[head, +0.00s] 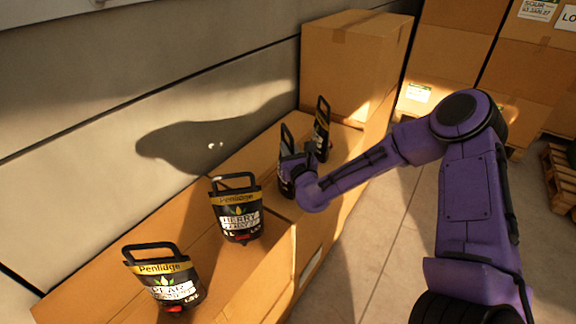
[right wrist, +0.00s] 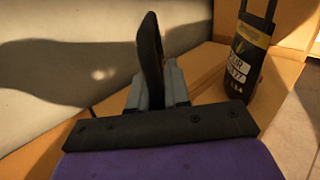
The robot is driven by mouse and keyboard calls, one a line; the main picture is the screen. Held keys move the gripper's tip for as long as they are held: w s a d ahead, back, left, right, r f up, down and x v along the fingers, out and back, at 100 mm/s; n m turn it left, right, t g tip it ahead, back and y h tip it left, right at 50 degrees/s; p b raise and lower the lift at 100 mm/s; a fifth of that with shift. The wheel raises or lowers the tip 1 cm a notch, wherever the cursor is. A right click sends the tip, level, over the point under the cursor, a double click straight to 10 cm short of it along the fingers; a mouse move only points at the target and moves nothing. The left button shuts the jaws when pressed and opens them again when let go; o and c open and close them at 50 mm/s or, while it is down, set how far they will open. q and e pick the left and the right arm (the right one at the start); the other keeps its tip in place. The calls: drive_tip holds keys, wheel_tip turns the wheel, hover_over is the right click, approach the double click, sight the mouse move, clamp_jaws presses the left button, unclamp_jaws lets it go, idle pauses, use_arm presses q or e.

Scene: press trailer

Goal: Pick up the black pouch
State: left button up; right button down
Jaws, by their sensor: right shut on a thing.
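Several black pouches with loop handles and yellow Penlidge bands stand in a row on the cardboard boxes. In the head view, one pouch (head: 285,178) is partly hidden behind my right gripper (head: 297,161). In the right wrist view, my right gripper (right wrist: 161,86) is shut on that pouch's black handle (right wrist: 150,48), which rises between the fingers. The pouch's body is hidden there. I cannot tell whether it rests on the box. Another pouch (head: 322,130) stands just beyond; it also shows in the right wrist view (right wrist: 238,66). My left gripper is not in view.
A pouch labelled Berry (head: 237,212) and another pouch (head: 163,283) stand nearer, at the left. A tall cardboard box (head: 345,65) is behind the row. A grey wall (head: 100,130) runs along the left. Clear floor (head: 385,225) lies to the right.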

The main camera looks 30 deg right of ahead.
drive_tip(key=shift+r, duration=0.1)
drive_tip(key=shift+w+r, duration=0.1)
drive_tip(key=shift+r, duration=0.75)
drive_tip(key=s+a+r+p, duration=0.2)
drive_tip(key=s+r+p, duration=0.9)
drive_tip(key=s+p, duration=0.3)
drive_tip(key=shift+r, duration=0.15)
idle(0.5)
